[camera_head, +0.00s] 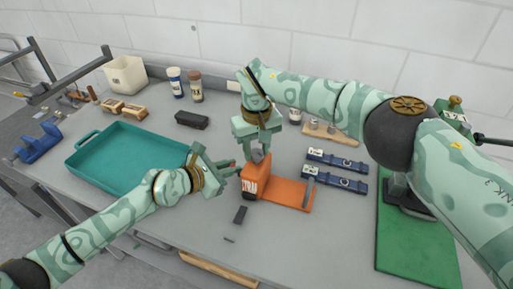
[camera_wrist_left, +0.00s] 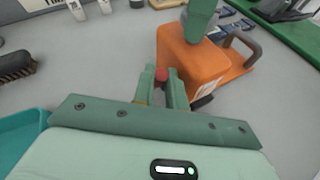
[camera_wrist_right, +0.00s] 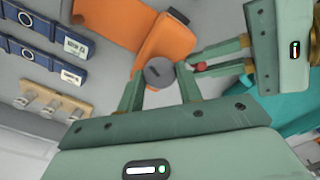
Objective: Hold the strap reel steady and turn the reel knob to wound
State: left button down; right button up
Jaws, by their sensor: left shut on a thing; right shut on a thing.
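The strap reel (camera_head: 256,182) is an orange block with a flat orange base (camera_head: 288,192) reaching right, standing on the grey table. It also shows in the left wrist view (camera_wrist_left: 190,62) and the right wrist view (camera_wrist_right: 165,38). The round grey reel knob (camera_wrist_right: 159,72) has a dark slot; it sits between the fingers of my right gripper (camera_wrist_right: 160,90), which is shut on it from above. My left gripper (camera_wrist_left: 162,80) is shut on a small red part (camera_wrist_left: 161,75) at the left side of the reel. Whether that part joins the reel is hidden.
A teal tray (camera_head: 78,160) lies left, with a dark brush (camera_head: 192,120) behind. Small dark pieces (camera_head: 240,215) lie in front. Bottles (camera_head: 176,82) and a cream bin (camera_head: 126,75) stand behind.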

aim_at(257, 152)
jog(key=o, duration=1)
jog(key=shift+r, duration=0.1)
notch_tip(257, 152, up, 12)
